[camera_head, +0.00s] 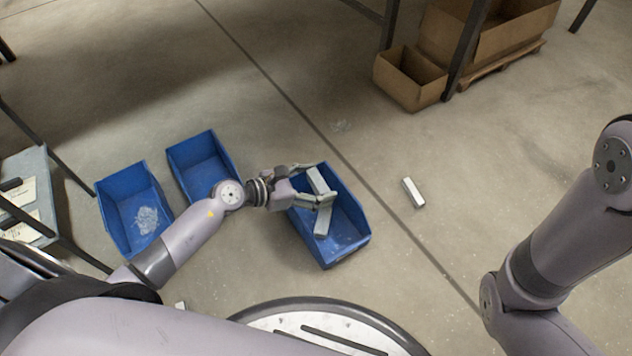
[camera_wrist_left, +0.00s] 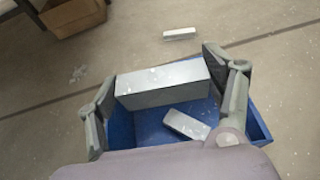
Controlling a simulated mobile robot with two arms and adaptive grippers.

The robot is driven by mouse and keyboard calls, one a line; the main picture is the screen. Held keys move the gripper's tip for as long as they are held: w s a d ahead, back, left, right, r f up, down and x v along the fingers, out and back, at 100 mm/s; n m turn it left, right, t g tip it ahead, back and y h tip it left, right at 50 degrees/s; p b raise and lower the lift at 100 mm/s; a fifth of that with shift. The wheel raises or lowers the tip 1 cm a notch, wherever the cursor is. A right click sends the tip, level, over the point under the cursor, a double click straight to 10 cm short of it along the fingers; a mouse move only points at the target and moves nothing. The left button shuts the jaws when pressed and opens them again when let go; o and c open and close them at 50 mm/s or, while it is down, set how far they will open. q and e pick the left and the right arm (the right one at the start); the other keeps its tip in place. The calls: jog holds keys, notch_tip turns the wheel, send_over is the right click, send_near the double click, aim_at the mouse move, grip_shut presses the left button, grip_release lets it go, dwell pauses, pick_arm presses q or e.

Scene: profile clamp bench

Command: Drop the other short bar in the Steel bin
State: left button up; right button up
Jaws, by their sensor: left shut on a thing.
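My left gripper (camera_head: 314,184) is shut on a short grey metal bar (camera_head: 318,181) and holds it above the right-hand blue bin (camera_head: 345,252). In the left wrist view the held bar (camera_wrist_left: 165,84) spans between the two fingers, with the blue bin (camera_wrist_left: 258,128) below it. Another grey bar (camera_head: 323,221) lies inside this bin; it also shows in the wrist view (camera_wrist_left: 186,125). I can read no label on the bins, so I cannot tell which is the Steel bin. My right gripper is out of view; only its arm shows at the right.
A grey bar (camera_head: 413,192) lies on the floor right of the bin. Two more blue bins (camera_head: 108,205) (camera_head: 183,158) stand to the left; the leftmost has pale marks inside. Cardboard boxes (camera_head: 408,82) stand at the back right. A rack (camera_head: 30,170) stands at the left edge.

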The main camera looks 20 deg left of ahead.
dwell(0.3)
pick_arm(q)
jog(key=o, duration=1.3)
jog(key=shift+f, duration=0.1)
jog(key=shift+s+a, duration=0.1)
jog(key=shift+a, duration=0.05)
jog(key=v, duration=1.1)
jog(key=shift+s+a, duration=0.2)
jog(key=shift+s, duration=0.05)
